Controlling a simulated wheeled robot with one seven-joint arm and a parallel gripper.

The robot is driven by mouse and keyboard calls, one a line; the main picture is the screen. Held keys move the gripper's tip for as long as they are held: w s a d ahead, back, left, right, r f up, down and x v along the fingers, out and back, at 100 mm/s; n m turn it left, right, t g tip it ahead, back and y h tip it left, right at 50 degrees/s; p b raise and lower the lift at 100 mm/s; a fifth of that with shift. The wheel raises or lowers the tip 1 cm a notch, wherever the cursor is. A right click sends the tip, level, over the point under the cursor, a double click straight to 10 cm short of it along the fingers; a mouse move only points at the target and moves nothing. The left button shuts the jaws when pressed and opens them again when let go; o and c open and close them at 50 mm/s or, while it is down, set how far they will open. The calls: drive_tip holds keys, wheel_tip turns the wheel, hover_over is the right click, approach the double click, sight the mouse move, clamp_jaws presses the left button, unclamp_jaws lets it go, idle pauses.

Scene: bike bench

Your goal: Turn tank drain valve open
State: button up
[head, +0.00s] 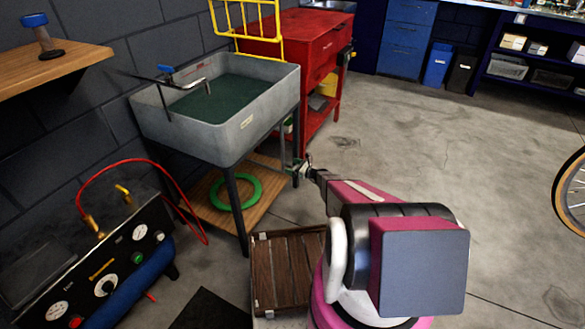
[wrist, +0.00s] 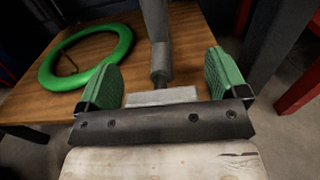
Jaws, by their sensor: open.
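The grey tank (head: 190,125) stands on dark legs against the wall, with dark green liquid in it. A grey pipe (wrist: 154,30) shows in the wrist view, coming down between my finger pads. A pale grey block (wrist: 160,97) lies below the pipe's end, just beyond the gripper's dark front bar; I cannot tell whether it is the valve's handle. My gripper (head: 299,170) is beside the tank's front right leg, below the rim. In the wrist view my gripper (wrist: 163,68) is open, its green pads apart on either side of the pipe. The drain valve is not clearly visible in the head view.
A green ring (head: 236,192) lies on the wooden shelf (head: 268,172) under the tank. A red cabinet (head: 312,50) stands behind. A wooden slatted crate (head: 282,272) is on the floor near my arm. A gauge panel (head: 95,265) stands left.

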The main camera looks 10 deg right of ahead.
drive_tip(key=c, duration=0.9)
drive_tip(key=shift+c, duration=0.2)
